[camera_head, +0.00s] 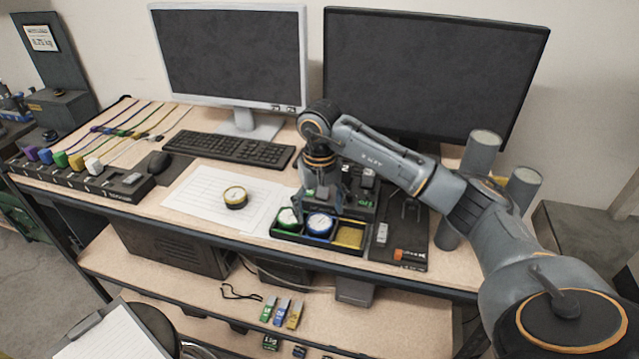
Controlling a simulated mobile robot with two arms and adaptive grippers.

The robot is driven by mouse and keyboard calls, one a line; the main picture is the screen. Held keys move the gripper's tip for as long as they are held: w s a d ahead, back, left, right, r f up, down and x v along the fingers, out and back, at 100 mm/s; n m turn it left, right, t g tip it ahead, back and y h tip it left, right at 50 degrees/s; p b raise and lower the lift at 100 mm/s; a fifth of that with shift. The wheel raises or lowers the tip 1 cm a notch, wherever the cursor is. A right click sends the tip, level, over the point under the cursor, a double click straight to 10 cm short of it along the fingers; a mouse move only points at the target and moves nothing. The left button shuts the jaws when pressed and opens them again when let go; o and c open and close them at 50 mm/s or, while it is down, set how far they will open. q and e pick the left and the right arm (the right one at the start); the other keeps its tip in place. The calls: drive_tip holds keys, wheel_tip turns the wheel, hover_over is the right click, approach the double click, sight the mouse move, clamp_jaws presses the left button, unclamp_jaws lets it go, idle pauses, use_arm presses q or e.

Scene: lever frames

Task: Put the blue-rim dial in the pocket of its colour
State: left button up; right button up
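The blue-rim dial (320,224) has a white face and sits in the middle pocket of the black pocket tray (304,241), whose visible edges there are blue. A green-rim dial (288,217) is in the left, green pocket. The right pocket (349,236) is yellow and empty. A yellow-rim dial (235,197) lies on the white paper left of the tray. My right gripper (322,205) points down just above and behind the blue-rim dial. Its fingertips are small and dark, so I cannot tell their opening or whether they touch the dial. My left gripper is out of view.
A keyboard (229,148) and two monitors stand behind. A dark board with small parts (400,238) is right of the tray, near grey cylinders (481,152). The paper (200,190) has free room.

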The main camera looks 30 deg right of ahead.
sight(319, 222)
wheel_tip(319, 222, up, 9)
drive_tip(key=b, duration=0.1)
drive_tip(key=shift+r, duration=0.2)
idle(0.4)
